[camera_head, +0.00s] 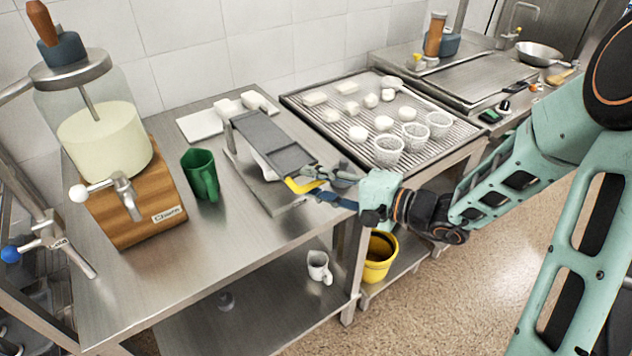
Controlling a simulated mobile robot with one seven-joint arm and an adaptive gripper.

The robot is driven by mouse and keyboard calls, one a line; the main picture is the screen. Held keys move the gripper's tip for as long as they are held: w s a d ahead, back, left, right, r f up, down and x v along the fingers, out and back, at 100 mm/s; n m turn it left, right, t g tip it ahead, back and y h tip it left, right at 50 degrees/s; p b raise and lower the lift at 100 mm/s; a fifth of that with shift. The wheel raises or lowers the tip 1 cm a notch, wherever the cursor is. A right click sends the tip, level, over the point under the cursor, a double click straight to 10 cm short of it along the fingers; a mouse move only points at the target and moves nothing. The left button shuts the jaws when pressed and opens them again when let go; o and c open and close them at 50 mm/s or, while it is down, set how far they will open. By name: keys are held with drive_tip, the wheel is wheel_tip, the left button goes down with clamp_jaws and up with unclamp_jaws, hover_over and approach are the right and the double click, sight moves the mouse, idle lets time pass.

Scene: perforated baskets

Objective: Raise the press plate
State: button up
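The press plate (272,138) is a grey ribbed plate with a yellow handle (301,186) at its near end. It lies over a low metal press base (284,207) on the steel table, with something white (263,166) partly visible beneath it. My gripper (322,184) comes in from the right at the handle. Its two dark fingers look spread apart, with their tips beside the yellow handle. Whether they touch the handle is hard to tell.
A glass dispenser (105,135) on a wooden base and a green jug (201,175) stand left on the table (240,225). White blocks (253,101) sit behind the press. A ribbed draining tray (325,128) with perforated baskets (388,150) and white pieces lies right. A yellow bucket (379,257) is below.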

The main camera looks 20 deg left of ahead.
drive_tip(key=shift+c, duration=0.6)
clamp_jaws()
drive_tip(key=shift+r, duration=0.1)
